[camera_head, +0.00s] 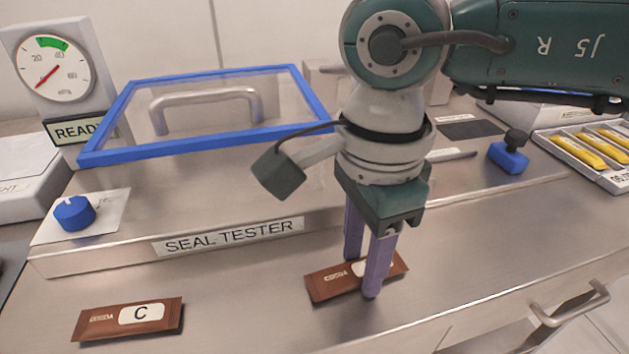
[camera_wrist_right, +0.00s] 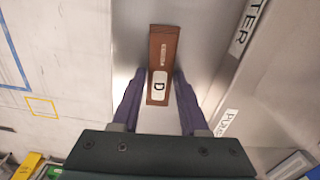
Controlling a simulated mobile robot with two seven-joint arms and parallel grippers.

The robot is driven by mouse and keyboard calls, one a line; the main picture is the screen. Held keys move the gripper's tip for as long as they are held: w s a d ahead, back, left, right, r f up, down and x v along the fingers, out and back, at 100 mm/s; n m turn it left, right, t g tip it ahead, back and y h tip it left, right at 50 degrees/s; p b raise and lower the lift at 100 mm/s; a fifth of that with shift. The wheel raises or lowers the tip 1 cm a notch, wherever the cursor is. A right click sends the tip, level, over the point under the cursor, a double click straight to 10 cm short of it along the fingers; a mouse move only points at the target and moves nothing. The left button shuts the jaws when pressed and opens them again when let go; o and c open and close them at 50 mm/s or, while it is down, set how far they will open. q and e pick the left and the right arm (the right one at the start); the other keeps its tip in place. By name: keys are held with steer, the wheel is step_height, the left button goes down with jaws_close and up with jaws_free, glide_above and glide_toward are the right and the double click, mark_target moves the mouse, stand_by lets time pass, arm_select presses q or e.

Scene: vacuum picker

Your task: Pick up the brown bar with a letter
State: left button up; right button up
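A brown bar marked D (camera_wrist_right: 159,85) lies on the steel counter. In the head view this brown bar (camera_head: 328,284) is partly hidden by my right gripper, including its label. My right gripper (camera_head: 363,275) points down, with its two purple fingers on either side of the bar. In the right wrist view the right gripper (camera_wrist_right: 159,78) is open around the bar, with a small gap showing on the left side. A second brown bar, marked C (camera_head: 130,319), lies flat on the counter at the front left. My left gripper is not in view.
The seal tester (camera_head: 300,215) with its blue-framed lid (camera_head: 210,150) stands behind the bars. A blue knob (camera_head: 75,212) and a gauge (camera_head: 53,70) are at left. A tray of yellow bars (camera_head: 590,150) is at far right. The counter between the two bars is clear.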

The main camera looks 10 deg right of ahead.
jaws_close()
stand_by(0.3)
